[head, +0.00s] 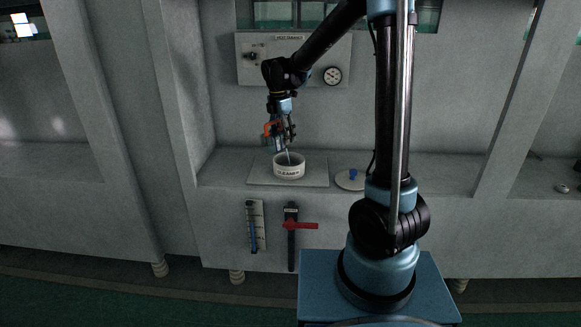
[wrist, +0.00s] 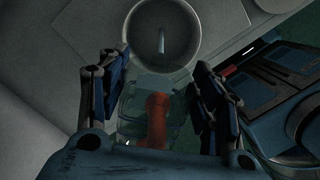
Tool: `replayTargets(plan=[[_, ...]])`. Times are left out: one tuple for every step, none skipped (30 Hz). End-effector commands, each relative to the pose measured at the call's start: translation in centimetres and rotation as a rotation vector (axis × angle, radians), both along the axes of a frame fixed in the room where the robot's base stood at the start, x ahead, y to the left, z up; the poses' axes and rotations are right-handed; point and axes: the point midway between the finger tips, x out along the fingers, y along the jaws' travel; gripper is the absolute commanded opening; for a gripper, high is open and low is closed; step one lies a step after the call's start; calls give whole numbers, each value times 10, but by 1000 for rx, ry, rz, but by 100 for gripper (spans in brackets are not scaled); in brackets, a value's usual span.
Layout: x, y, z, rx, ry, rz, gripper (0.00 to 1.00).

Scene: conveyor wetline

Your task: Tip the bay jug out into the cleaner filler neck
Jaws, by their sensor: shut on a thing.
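The cleaner filler neck (head: 289,171) is a white, round, open collar lettered "CLEANER" on the counter's plate. My gripper (head: 284,134) is shut on the bay jug just above the neck. The jug is see-through, with an orange handle (head: 270,129); in the wrist view, the clear jug body (wrist: 138,92) and the orange handle (wrist: 157,115) show between my fingers (wrist: 160,95). The jug appears tilted towards the neck. A thin pale streak, like poured liquid, runs down into the neck (wrist: 129,30). The jug's liquid level cannot be made out.
A pale round lid with a blue knob (head: 351,180) lies on the counter right of the neck. A gauge panel (head: 292,60) is on the wall behind. A level tube (head: 256,227) and a red lever (head: 302,226) are on the counter's front.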

Motion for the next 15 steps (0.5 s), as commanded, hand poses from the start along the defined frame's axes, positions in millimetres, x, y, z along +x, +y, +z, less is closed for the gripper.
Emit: replayTargets(plan=[[1, -1, 0, 11, 9, -2, 30], [1, -1, 0, 17, 14, -2, 30], [1, -2, 0, 25, 20, 0, 30], [1, -1, 0, 32, 26, 1, 30], [1, -1, 0, 38, 31, 2, 30], [1, -1, 0, 45, 37, 2, 30], [1, -1, 1, 51, 42, 3, 30], [1, -1, 1, 58, 48, 3, 30], [1, -1, 1, 65, 54, 4, 30], [1, -1, 1, 71, 57, 6, 30], [1, -1, 1, 77, 63, 7, 30], [1, 0, 1, 84, 69, 8, 30], [1, 0, 1, 90, 73, 9, 30], [1, 0, 1, 95, 78, 9, 30], [1, 1, 1, 102, 85, 10, 30]])
